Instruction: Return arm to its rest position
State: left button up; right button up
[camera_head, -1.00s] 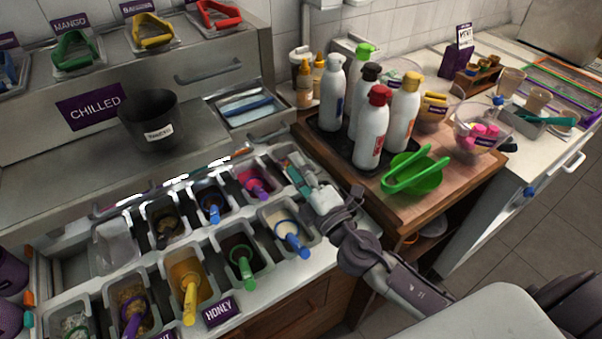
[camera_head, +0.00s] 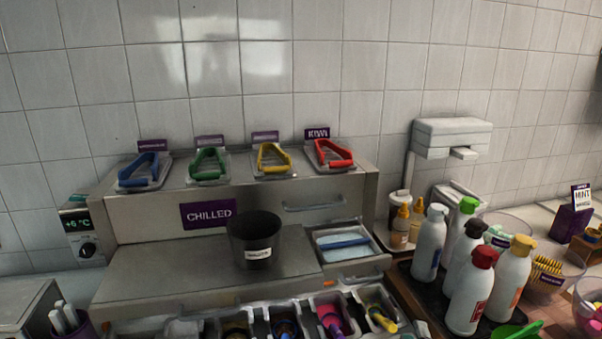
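Only a small part of what looks like my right gripper (camera_head: 422,329) shows at the bottom edge of the head view. It is just right of the topping tubs and left of the bottle tray. Its fingers are too cut off to tell whether they are open or shut, and the rest of the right arm is out of the frame. My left gripper and arm are not in view.
A black bin (camera_head: 256,242) stands on the steel counter (camera_head: 165,275) by the CHILLED sign (camera_head: 208,213). Topping tubs (camera_head: 330,318) line the bottom edge. Several sauce bottles (camera_head: 429,243) stand at right. Coloured tongs (camera_head: 333,153) lie on the shelf above.

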jog(key=s+d+f+m+g+h, duration=0.3)
jog(key=s+d+f+m+g, duration=0.1)
jog(key=s+f+m+g, duration=0.5)
jog(key=s+a+f+m+g+y, duration=0.1)
jog(key=s+a+f+g+y, duration=0.2)
jog(key=s, duration=0.4)
jog(key=s+a+f+m+g+y, duration=0.1)
jog(key=s+a+f+g+y, duration=0.15)
jog(key=s+a+f, duration=0.35)
notch_tip(320, 180, down, 23)
jog(key=s+d+g, duration=0.2)
jog(key=s+d+f+g, duration=0.1)
jog(key=s+d+f, duration=0.2)
jog(key=s+f, duration=1.3)
jog(key=shift+s+f+h, duration=0.35)
jog(key=shift+f+h, duration=0.05)
jog(key=shift+h, duration=0.05)
